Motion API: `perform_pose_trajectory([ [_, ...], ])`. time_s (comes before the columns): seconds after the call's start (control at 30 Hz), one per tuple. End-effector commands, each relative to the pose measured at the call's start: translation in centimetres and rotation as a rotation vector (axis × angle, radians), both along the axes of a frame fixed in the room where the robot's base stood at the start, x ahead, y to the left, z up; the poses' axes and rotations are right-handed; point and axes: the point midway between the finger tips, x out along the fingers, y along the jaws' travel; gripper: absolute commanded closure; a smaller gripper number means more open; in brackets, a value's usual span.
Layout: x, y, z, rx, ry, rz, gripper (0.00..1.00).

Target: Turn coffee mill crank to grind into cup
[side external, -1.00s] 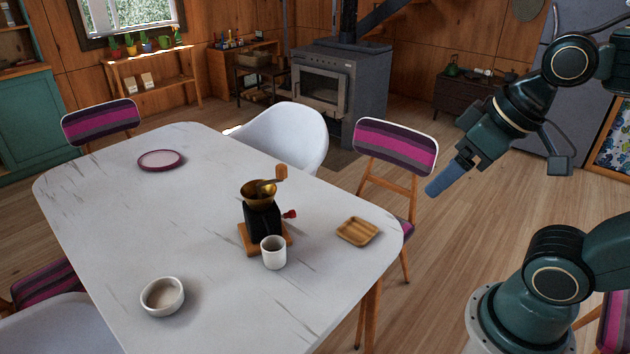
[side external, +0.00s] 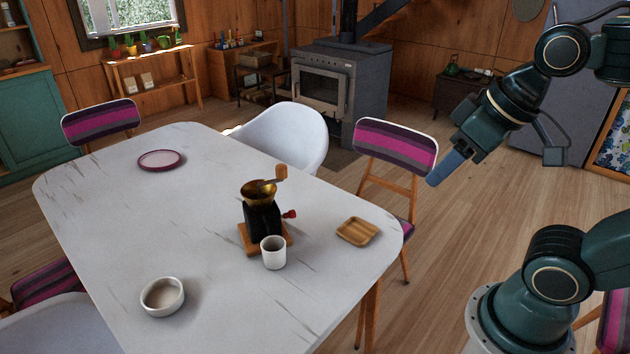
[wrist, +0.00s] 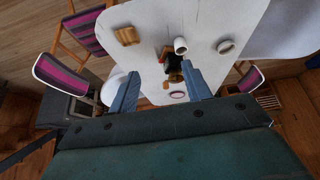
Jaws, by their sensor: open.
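The coffee mill (side external: 262,218) stands upright on the white marble-topped table, with a black body on a wooden base, a brass hopper and a red knob on its side. Its crank (side external: 270,182) lies across the hopper and ends in an orange wooden handle (side external: 281,172). A white cup (side external: 273,253) stands upright in front of the mill. My gripper (side external: 440,174) is in the air to the right of the table, well apart from the mill. In the wrist view my gripper (wrist: 160,92) is open and empty, with the mill (wrist: 173,66) small and far off between its blue fingers.
On the table (side external: 200,210) are a small wooden tray (side external: 357,230) right of the mill, a white bowl (side external: 162,296) at the front left and a pink-rimmed plate (side external: 160,160) at the back. Chairs surround the table; a striped chair (side external: 395,150) stands behind its right end.

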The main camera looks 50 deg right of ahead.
Motion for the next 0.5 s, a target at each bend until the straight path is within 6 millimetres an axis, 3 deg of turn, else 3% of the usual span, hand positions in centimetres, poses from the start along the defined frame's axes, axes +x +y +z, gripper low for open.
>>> perform_pose_trajectory([
  [0.27, 4.1, -0.1, 2.9, -0.025, 0.054, 0.047, 0.51],
  [0.5, 9.2, -0.3, 5.3, -0.052, 0.114, 0.105, 0.51],
])
